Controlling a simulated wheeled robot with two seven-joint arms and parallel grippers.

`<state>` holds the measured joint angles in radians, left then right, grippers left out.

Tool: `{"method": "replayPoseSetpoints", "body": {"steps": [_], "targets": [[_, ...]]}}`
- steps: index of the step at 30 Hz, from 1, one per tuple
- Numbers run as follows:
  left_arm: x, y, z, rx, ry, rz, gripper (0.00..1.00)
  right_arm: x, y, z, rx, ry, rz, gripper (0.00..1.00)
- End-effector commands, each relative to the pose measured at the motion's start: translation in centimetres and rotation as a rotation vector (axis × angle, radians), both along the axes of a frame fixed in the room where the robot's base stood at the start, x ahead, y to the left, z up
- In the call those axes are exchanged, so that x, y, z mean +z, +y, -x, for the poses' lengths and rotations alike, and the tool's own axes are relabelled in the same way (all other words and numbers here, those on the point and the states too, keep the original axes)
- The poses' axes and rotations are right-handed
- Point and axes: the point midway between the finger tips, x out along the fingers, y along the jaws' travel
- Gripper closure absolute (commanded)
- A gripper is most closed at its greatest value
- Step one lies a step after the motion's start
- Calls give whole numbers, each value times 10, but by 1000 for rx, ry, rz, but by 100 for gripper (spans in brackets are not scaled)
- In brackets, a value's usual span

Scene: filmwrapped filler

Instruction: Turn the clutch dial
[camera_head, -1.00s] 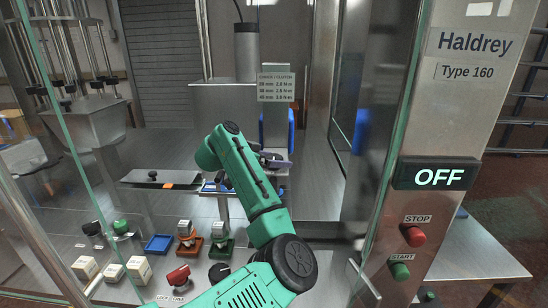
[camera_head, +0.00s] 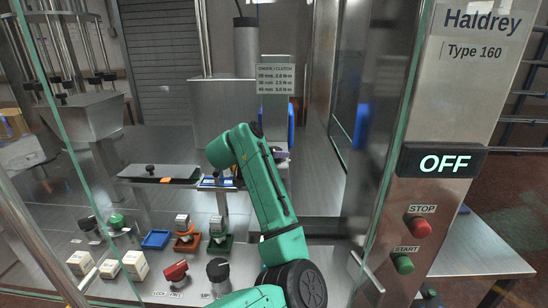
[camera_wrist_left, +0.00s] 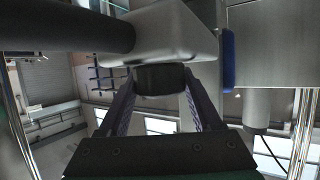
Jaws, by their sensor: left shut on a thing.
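The clutch dial (camera_wrist_left: 160,79) is a short black cylinder under a grey metal housing (camera_wrist_left: 165,30) in the left wrist view. My left gripper (camera_wrist_left: 160,92) has its two dark purple fingers on either side of the dial, shut on it. In the head view my green left arm reaches into the machine, below the chuck/clutch sign (camera_head: 276,78). There the arm hides the dial and most of the gripper. The sign lists sizes in mm with torques in N·m. My right gripper is not in view.
A red knob (camera_head: 176,271) and a black knob (camera_head: 218,269) stand on the front deck. Several small trays, including a blue one (camera_head: 157,239), lie behind them. A steel post (camera_head: 440,120) carries an OFF display (camera_head: 442,162), a red stop button (camera_head: 418,228) and a green start button (camera_head: 402,264). Glass panels flank the opening.

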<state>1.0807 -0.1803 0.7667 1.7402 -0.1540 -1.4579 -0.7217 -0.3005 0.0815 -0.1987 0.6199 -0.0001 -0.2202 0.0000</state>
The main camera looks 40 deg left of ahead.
Motion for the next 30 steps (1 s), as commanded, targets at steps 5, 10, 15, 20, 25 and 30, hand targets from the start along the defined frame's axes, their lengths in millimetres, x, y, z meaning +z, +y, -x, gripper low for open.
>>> {"method": "replayPoseSetpoints", "body": {"steps": [5,10,15,20,25,30], "targets": [[0,-1,0,139,-2,-4,90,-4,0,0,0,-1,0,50],[2,-1,0,261,-2,-4,90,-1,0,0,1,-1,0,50],[2,0,0,352,-1,-2,90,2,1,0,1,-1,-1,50],[3,0,0,404,-3,-1,90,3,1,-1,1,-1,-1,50],[2,0,0,426,-3,-1,90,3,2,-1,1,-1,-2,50],[2,0,0,428,-3,-1,90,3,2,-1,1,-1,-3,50]]}}
